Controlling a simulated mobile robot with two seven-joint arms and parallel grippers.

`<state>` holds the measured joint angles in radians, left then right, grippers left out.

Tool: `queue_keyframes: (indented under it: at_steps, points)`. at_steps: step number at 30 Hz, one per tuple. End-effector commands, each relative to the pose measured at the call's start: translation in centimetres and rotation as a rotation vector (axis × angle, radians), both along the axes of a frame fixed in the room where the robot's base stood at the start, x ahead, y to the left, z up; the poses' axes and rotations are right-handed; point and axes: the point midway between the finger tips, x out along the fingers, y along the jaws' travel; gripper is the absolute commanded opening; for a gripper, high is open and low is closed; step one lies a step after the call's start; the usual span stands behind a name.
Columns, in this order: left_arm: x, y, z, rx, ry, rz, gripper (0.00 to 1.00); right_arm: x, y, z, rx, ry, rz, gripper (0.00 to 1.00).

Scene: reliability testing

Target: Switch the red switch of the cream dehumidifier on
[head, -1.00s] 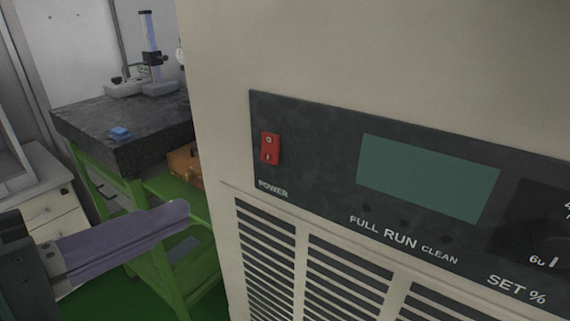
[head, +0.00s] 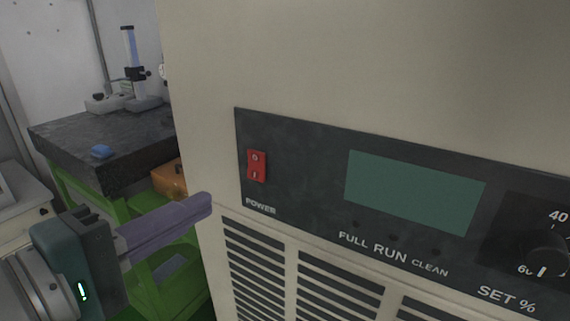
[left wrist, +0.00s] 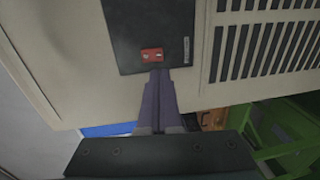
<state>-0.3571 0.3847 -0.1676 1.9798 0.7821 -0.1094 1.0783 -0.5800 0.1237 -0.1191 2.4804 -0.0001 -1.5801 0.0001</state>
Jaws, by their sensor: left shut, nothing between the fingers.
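The cream dehumidifier (head: 330,60) fills the right of the head view. Its dark front panel (head: 310,200) carries the red switch (head: 257,166) above the POWER label, with O at the top and I at the bottom. The red switch also shows in the left wrist view (left wrist: 151,55), just beyond the fingertips. My left gripper (head: 208,204) is shut with purple fingers and holds nothing. In the head view its tips are left of and below the switch; whether they touch the dehumidifier is unclear. My right gripper is not in view.
The panel also has a greenish display (head: 413,191) and a dial (head: 545,247) at the right, with vent slats (head: 255,260) below.

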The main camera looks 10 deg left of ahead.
Motion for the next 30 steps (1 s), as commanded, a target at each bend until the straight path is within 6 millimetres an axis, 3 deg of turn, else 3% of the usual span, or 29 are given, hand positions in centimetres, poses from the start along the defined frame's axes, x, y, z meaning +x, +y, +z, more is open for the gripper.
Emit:
queue_keyframes:
  at_steps: [6, 12, 30]
  points:
    - [4.1, -1.5, -0.3, 0.0, -0.002, -0.001, 0.0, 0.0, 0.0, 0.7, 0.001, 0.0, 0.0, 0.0]
    - [6.5, -2.4, -0.8, 0.001, 0.001, -0.001, 0.0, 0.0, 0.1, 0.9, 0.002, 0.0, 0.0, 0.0]
    - [7.8, -2.8, -1.3, 0.0, 0.001, -0.001, 0.0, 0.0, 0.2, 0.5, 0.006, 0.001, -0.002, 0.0]
